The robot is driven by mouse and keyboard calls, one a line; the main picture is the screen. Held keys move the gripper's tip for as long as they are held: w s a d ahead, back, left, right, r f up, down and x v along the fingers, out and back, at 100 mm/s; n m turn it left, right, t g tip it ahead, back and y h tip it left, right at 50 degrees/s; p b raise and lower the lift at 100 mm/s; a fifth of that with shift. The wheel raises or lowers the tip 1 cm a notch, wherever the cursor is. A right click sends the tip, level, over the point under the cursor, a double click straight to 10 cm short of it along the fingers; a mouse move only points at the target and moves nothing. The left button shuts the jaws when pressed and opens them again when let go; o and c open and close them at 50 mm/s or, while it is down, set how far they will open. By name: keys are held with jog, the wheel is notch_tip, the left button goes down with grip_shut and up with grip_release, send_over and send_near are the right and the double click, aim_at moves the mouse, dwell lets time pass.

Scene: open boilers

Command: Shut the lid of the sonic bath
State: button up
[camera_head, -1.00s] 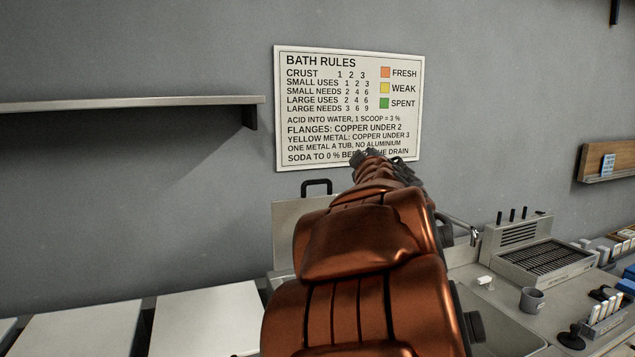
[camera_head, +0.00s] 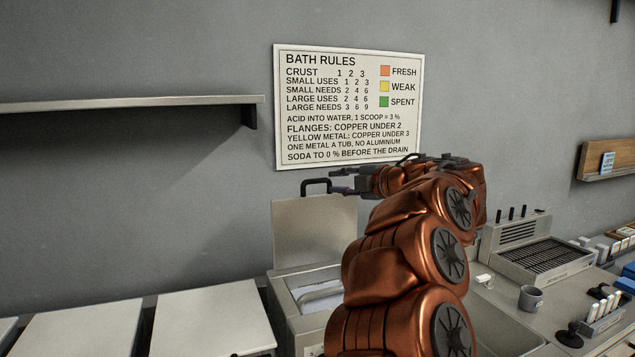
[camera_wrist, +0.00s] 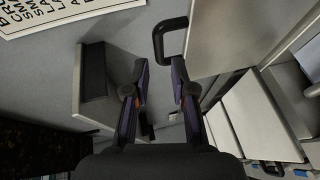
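The sonic bath (camera_head: 312,290) stands below the wall sign with its lid (camera_head: 315,235) raised upright, so the basin inside shows. A black loop handle (camera_head: 317,186) sticks up from the lid's top edge. My gripper (camera_head: 338,181) is at the handle's height, just right of it in the head view, pointing left. In the wrist view my gripper (camera_wrist: 159,78) is open and empty. The handle (camera_wrist: 172,38) and lid (camera_wrist: 228,35) lie ahead of the right finger; contact cannot be told. My arm hides the bath's right side.
A wall shelf (camera_head: 130,103) is at the left and the rules sign (camera_head: 348,105) is behind the arm. Pale closed covers (camera_head: 210,318) lie left of the bath. A sink (camera_head: 505,335), a mug (camera_head: 530,298) and a grilled unit (camera_head: 540,260) stand at the right.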

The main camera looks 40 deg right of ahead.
aim_at(320, 181)
jog(key=p+x, duration=0.1)
jog(key=x, duration=0.6)
jog(key=shift+w+a+p, duration=0.1)
jog(key=shift+w+p, duration=0.2)
jog(key=shift+p, duration=0.05)
grip_shut()
